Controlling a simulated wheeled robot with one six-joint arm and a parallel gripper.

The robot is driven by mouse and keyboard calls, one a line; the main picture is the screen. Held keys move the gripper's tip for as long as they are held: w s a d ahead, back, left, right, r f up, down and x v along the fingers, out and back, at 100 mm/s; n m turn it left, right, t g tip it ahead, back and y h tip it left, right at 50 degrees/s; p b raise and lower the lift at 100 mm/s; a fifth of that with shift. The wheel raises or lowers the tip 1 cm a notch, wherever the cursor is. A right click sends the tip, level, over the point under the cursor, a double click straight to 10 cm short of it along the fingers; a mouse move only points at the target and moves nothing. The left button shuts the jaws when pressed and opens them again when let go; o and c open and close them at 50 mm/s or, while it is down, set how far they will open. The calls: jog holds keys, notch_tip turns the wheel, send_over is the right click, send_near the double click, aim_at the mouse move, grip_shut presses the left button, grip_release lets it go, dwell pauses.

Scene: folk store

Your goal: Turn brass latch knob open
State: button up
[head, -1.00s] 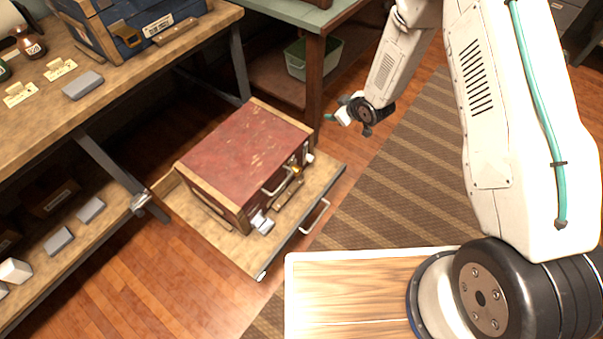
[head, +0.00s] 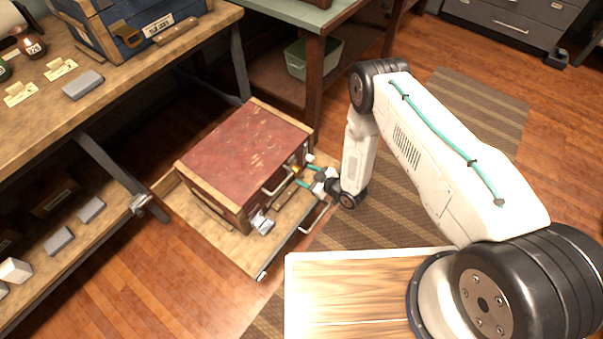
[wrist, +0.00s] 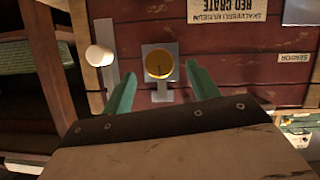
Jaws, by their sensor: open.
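The brass latch knob (wrist: 159,64) is round and sits on a grey plate on the front of the red crate. In the head view the red crate (head: 245,155) rests on a pulled-out wooden drawer, and the knob (head: 295,170) shows only as a small yellow spot. My gripper (head: 305,176) is at the crate's front face. In the wrist view its two green fingers (wrist: 161,84) are open, one on each side below the knob. I see no finger touching the knob.
A white round knob (wrist: 99,55) is left of the brass knob in the wrist view. A metal handle (head: 277,184) and a grey block (head: 261,223) are on the crate's front. The drawer (head: 228,241) has a handle (head: 314,217). A workbench (head: 125,72) stands left.

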aim_at(299, 173)
jog(key=shift+x, duration=1.8)
jog(key=shift+c, duration=0.3)
jog(key=c, duration=0.9)
jog(key=shift+c, duration=0.2)
